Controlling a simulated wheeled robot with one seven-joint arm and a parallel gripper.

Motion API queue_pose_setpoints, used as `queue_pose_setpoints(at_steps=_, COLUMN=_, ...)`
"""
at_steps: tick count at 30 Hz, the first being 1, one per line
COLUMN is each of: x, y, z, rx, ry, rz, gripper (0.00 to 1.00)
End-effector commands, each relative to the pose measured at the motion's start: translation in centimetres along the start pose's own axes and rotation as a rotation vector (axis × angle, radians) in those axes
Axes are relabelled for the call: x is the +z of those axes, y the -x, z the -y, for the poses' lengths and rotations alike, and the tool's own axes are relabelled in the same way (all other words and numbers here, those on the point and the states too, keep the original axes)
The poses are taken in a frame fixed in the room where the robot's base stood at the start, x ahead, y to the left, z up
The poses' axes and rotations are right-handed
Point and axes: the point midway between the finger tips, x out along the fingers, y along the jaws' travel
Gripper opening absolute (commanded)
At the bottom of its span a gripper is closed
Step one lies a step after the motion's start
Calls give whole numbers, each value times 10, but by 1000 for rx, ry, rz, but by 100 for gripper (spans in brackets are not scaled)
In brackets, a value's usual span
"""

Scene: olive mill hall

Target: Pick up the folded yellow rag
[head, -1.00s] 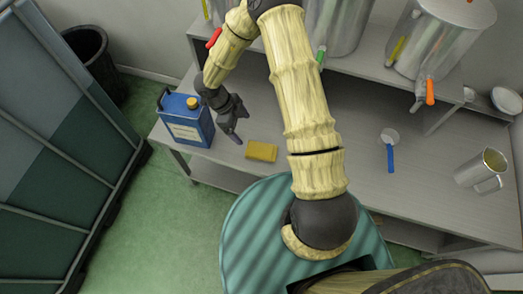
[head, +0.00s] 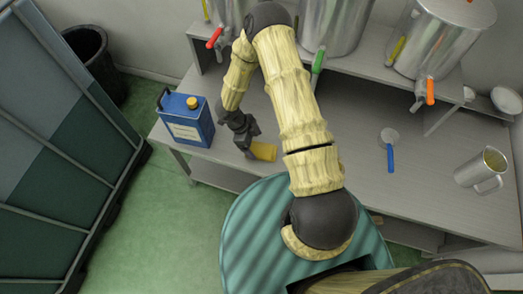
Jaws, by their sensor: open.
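The folded yellow rag (head: 265,152) lies flat on the grey metal bench near its front edge, right of the blue can. My gripper (head: 250,154) is at the rag's left end, with its fingers pointing down and covering that end. It is open. I cannot tell whether the fingers touch the rag or stand around its end.
A blue can (head: 188,121) with a yellow cap stands left of my gripper. A blue-handled scoop (head: 390,150) and a metal jug (head: 482,171) are on the bench's right part. Steel tanks with taps (head: 440,45) stand on the raised shelf behind. A black bin (head: 95,62) is at left.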

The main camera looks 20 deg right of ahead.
Motion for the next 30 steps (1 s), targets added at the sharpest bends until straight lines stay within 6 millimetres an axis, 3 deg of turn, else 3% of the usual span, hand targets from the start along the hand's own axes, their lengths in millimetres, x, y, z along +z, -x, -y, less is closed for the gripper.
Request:
queue_pose_setpoints(at_steps=5, x=-1, y=-12, z=0, rx=2, ry=0, rz=-1, gripper=87)
queue_pose_setpoints(at_steps=13, x=-2, y=-49, z=2, rx=0, ry=0, rz=-1, gripper=87)
queue_pose_setpoints(at_steps=30, x=-2, y=-52, z=2, rx=0, ry=-1, rz=0, gripper=87)
